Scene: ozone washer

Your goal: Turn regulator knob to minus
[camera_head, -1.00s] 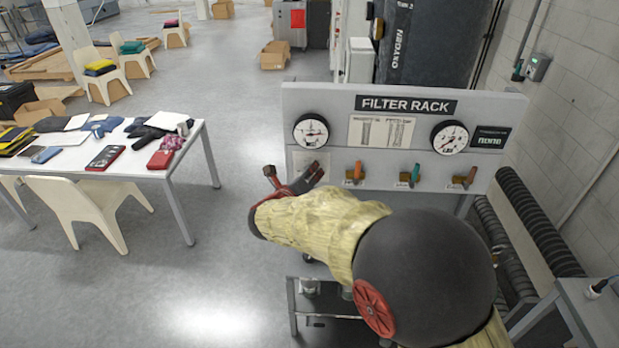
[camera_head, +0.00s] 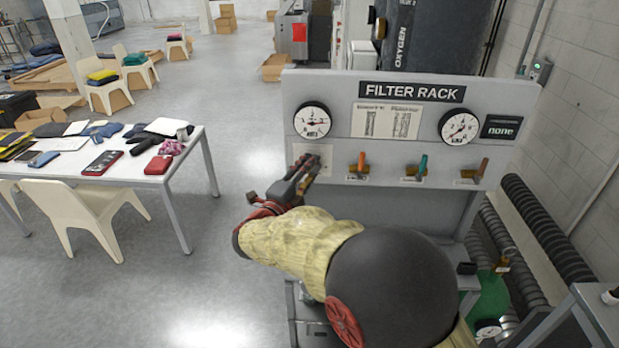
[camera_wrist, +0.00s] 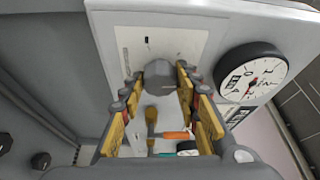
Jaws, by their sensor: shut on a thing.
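The regulator knob (camera_wrist: 160,74) is a grey rounded knob on a pale plate at the left of the filter rack panel. The pale plate (camera_head: 326,156) shows in the head view below the left gauge, where my gripper (camera_head: 304,164) reaches its left part and hides the knob. In the wrist view, the yellow-padded fingers of my gripper (camera_wrist: 160,84) stand on either side of the knob, shut on it. A short dark mark (camera_wrist: 148,40) shows on the plate above the knob. A plus or minus sign cannot be made out.
A round gauge (camera_head: 312,121) sits above the plate. Valves with orange (camera_head: 361,163), teal (camera_head: 422,166) and brown-orange (camera_head: 481,169) handles line the panel to the right.

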